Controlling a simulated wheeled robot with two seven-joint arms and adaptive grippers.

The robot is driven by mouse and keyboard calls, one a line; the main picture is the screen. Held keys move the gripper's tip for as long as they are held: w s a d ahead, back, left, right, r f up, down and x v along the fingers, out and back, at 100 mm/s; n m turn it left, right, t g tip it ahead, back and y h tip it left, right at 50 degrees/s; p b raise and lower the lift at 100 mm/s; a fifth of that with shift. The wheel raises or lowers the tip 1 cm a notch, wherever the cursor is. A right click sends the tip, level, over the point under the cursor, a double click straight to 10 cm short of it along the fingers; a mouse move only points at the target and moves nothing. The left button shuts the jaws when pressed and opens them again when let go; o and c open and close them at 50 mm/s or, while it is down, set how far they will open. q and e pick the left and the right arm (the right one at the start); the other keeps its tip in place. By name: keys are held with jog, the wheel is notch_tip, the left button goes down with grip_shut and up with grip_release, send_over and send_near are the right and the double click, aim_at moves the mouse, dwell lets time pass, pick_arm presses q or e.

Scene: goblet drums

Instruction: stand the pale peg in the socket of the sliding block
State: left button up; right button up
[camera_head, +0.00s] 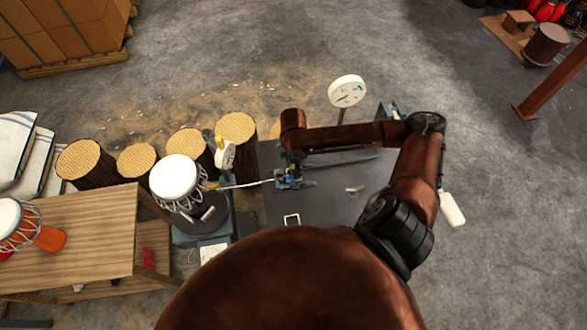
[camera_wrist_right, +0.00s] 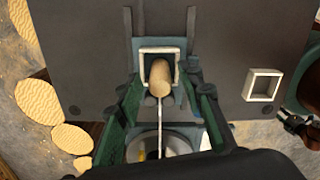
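The pale peg (camera_wrist_right: 160,78) shows in the right wrist view, in front of a pale square frame (camera_wrist_right: 183,50) on the dark bench (camera_wrist_right: 235,40). A thin cord (camera_wrist_right: 159,125) runs from it toward the drum. A teal block (camera_wrist_right: 148,96) between two rails lies beneath the peg. How far the peg sits in a socket I cannot tell. My right gripper (camera_wrist_right: 163,100) is around the peg, with a finger on each side and gaps visible. In the head view, my right gripper (camera_head: 290,178) is low over the bench at the cord's end. My left gripper is not in view.
Another dial (camera_head: 347,90) stands behind my right arm. A second square frame (camera_head: 291,219) lies on the bench. Log stumps (camera_head: 137,161) line the back left; a wooden table (camera_head: 90,235) is at left.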

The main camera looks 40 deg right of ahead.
aim_at(293, 167)
notch_tip(293, 167, up, 11)
jog(key=p, duration=0.1)
jog(key=shift+f, duration=0.1)
dwell(0.3)
